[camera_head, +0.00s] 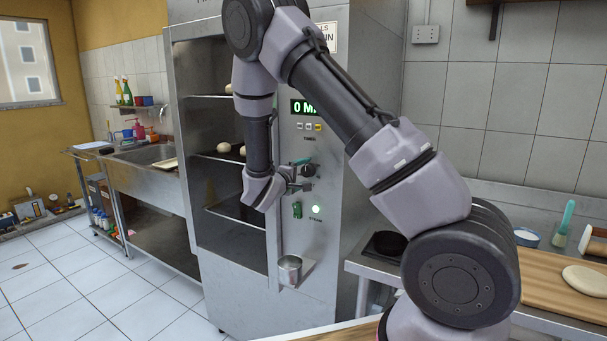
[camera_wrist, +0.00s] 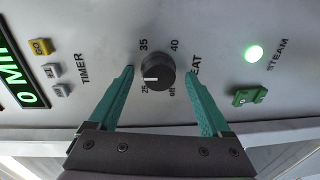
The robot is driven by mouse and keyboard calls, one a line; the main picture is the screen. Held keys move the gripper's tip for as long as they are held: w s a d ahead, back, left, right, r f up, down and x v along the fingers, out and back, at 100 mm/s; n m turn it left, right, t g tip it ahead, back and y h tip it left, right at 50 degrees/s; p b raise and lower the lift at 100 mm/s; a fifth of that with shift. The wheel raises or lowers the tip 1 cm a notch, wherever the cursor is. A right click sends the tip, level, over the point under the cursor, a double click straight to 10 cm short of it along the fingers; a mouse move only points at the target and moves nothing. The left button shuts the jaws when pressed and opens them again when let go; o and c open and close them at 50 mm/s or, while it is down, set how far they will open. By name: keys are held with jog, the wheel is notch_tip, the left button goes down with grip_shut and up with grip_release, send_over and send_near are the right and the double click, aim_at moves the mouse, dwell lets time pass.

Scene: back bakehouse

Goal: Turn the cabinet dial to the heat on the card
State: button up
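The heat dial (camera_wrist: 160,68) is a round dark knob with a white pointer line in the wrist view. Its line points left in that picture, near the 25 mark; 35, 40 and off also show around it. My gripper (camera_wrist: 161,73) is open, with one teal finger on each side of the dial; I cannot tell whether either touches it. A finger covers part of the HEAT label. In the head view my gripper (camera_head: 301,172) is at the cabinet's (camera_head: 344,215) control panel. A white card (camera_head: 329,37) above is partly hidden by my arm; no heat can be read on it.
The green timer display (camera_head: 304,107) and its buttons (camera_wrist: 50,70) are on the same panel. A green switch (camera_wrist: 249,95) and lit steam lamp (camera_wrist: 254,53) are to the dial's right in the wrist view. A metal cup (camera_head: 290,269) stands on a small shelf below.

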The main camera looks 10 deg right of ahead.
jog(key=f+v, duration=0.1)
jog(key=v, duration=0.9)
jog(key=shift+s+a+r, duration=0.25)
jog(key=shift+s+r, duration=0.1)
jog(key=shift+r, duration=0.15)
jog(key=shift+d, duration=0.1)
jog(key=s+d+r+m+g+y, duration=0.1)
jog(key=s+d+r+m+g, duration=0.3)
jog(key=s+d, duration=0.3)
jog(key=s+d+r+m+g+y, duration=0.2)
jog(key=s+d+r+m+g, duration=0.15)
jog(key=s+d+g, duration=0.35)
jog(key=s+a+r+m+t+y, duration=0.4)
jog(key=s+r+m+t+y, duration=0.1)
jog(key=s+r+y, duration=0.5)
notch_tip(320, 180, up, 2)
jog(key=shift+s+a+r+m+t, duration=0.1)
jog(key=shift+s+a+m+t, duration=0.2)
jog(key=shift+s+a+m, duration=0.1)
